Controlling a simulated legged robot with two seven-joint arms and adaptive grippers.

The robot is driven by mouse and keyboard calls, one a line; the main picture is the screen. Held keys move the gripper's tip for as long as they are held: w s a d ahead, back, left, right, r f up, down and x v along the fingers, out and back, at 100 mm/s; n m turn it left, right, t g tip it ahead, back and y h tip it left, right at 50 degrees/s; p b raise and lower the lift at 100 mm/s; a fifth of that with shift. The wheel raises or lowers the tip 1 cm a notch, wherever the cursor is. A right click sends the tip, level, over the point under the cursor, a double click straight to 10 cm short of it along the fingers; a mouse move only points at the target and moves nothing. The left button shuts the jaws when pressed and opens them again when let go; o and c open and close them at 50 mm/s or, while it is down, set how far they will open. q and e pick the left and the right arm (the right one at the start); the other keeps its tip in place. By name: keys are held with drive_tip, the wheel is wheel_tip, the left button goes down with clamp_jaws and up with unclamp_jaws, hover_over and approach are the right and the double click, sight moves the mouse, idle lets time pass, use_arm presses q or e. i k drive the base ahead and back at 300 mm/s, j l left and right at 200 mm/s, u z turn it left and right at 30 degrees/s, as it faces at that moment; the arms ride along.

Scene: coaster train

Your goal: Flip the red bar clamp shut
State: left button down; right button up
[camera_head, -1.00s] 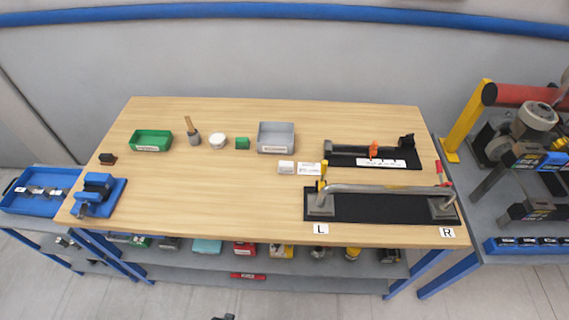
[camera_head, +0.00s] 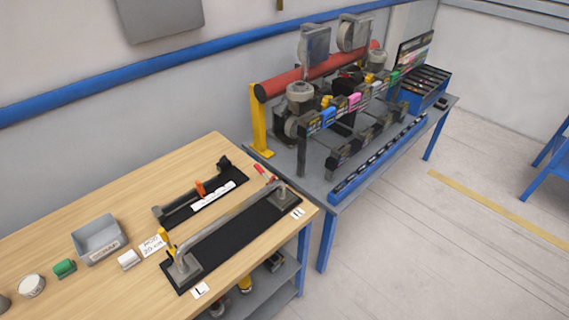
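The red clamp handle (camera_head: 264,173) rises tilted at the bar's far end, beside the R label (camera_head: 298,213). A yellow clamp handle (camera_head: 165,237) stands up at the near end, by the L label (camera_head: 200,290). Whether either clamp is latched is too small to tell. Neither of my grippers shows.
A grey bin (camera_head: 98,238), green block (camera_head: 64,268) and white cup (camera_head: 31,286) stand left. A grey bench (camera_head: 262,162) with a red roller (camera_head: 315,73) stands right of the table.

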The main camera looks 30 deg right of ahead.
sight(260, 170)
drive_tip(key=z, duration=0.85)
drive_tip(key=i+l+u, duration=0.1)
drive_tip(key=u, duration=0.35)
drive_tip(key=i+l+u, duration=0.1)
drive_tip(key=l+u, duration=0.55)
drive_tip(key=u, duration=0.2)
drive_tip(key=k+l+u, duration=0.1)
drive_tip(key=l+u, duration=0.25)
drive_tip(key=l, duration=1.6)
